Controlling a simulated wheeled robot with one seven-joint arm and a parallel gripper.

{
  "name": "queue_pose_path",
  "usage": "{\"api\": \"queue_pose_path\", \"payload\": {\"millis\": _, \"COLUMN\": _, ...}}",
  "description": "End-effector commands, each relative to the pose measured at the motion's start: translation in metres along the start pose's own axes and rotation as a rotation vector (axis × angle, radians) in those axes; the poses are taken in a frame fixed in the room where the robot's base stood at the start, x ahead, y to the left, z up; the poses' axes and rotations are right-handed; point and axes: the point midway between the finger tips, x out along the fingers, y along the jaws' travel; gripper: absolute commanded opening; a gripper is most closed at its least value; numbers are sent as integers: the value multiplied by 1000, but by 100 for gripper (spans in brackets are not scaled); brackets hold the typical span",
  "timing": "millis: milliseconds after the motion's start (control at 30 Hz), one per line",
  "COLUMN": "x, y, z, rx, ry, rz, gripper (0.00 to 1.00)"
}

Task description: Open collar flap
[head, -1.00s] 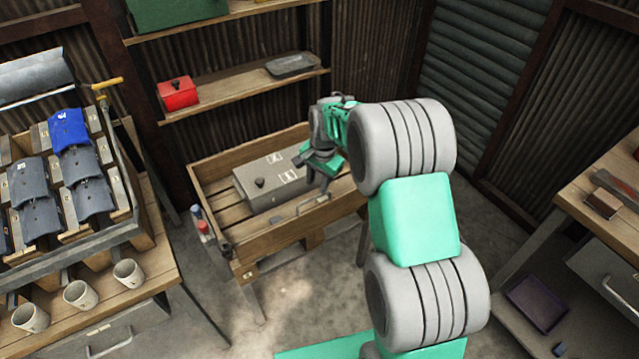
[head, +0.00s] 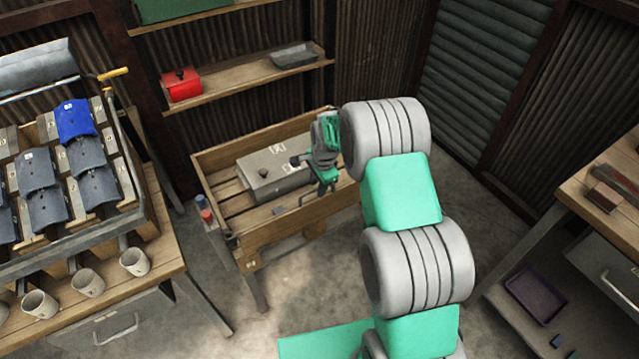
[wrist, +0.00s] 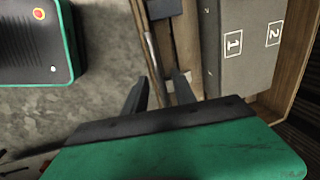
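I cannot tell for certain which part is the collar flap. Several curved dark grey pieces (head: 95,186) and one blue piece (head: 74,121) lie on the slanted rack at the left in the head view. My gripper (head: 325,192) points down near the front wall of a wooden crate-like bench (head: 262,232), right of a grey lidded box (head: 262,185). The box shows labels 1 and 2 (wrist: 245,45).
Mugs (head: 88,283) stand on the left table's front edge. A shelf behind holds a red box (head: 182,85) and a grey tray (head: 295,57). Another table (head: 590,195) stands at the right, with a purple tray (head: 535,298) below. The floor between is open.

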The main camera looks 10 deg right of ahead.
Motion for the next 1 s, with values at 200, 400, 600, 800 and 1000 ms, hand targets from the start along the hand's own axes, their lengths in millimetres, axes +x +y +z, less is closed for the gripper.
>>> {"api": "queue_pose_path", "payload": {"millis": 200, "x": 0, "y": 0, "z": 0, "rx": -1, "ry": 0, "rz": 0, "gripper": 28}}
{"api": "queue_pose_path", "payload": {"millis": 400, "x": 0, "y": 0, "z": 0, "rx": -1, "ry": 0, "rz": 0, "gripper": 12}}
{"api": "queue_pose_path", "payload": {"millis": 600, "x": -1, "y": -1, "z": 1, "rx": -2, "ry": 0, "rz": -1, "gripper": 0}}
{"api": "queue_pose_path", "payload": {"millis": 800, "x": -1, "y": -1, "z": 1, "rx": -3, "ry": 0, "rz": -2, "gripper": 0}}
{"api": "queue_pose_path", "payload": {"millis": 1000, "x": -1, "y": -2, "z": 1, "rx": -3, "ry": 0, "rz": -3, "gripper": 0}}
